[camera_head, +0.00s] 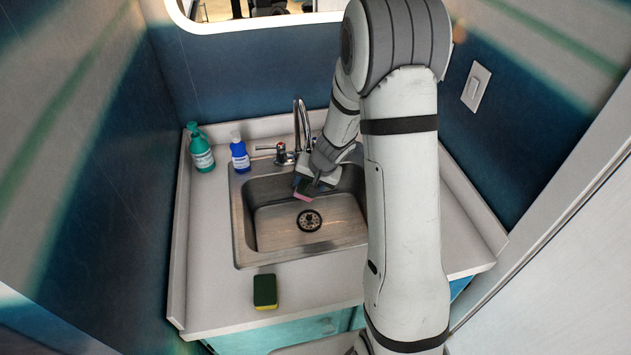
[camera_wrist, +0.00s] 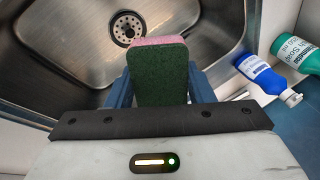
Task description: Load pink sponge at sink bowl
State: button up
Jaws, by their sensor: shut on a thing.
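The pink sponge (camera_head: 305,189) is in my gripper (camera_head: 312,185), over the back part of the steel sink bowl (camera_head: 243,230). In the wrist view the sponge (camera_wrist: 158,75) shows a dark green scouring face and a pink edge at its far end. The blue fingers of my gripper (camera_wrist: 158,88) are shut on it from both sides. The sink bowl (camera_wrist: 75,60) lies beyond and below it, with the round drain (camera_wrist: 126,28) just past the sponge. The sponge appears held above the bowl floor; the exact height is hard to tell.
A green and yellow sponge (camera_head: 265,291) lies on the front counter. A teal bottle (camera_head: 201,148) and a blue bottle (camera_head: 239,152) stand at the back left. The faucet (camera_head: 302,125) rises behind the bowl, close to my gripper. The left counter is clear in front of the bottles.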

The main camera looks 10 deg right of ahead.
jog(key=shift+w+d+r+m+t, duration=0.2)
jog(key=shift+w+d+m+t, duration=0.3)
jog(key=shift+d+m, duration=0.1)
jog(key=shift+b, duration=0.3)
jog(key=shift+f, duration=0.1)
notch_tip(320, 180, down, 18)
jog(key=b, duration=1.9)
jog(key=shift+f, duration=0.15)
notch_tip(320, 180, up, 17)
jog(key=p, duration=1.2)
jog(key=shift+f+p, duration=0.2)
jog(key=shift+p, duration=0.15)
dwell(1.5)
jog(key=shift+r+p, duration=1.45)
jog(key=shift+r, duration=0.55)
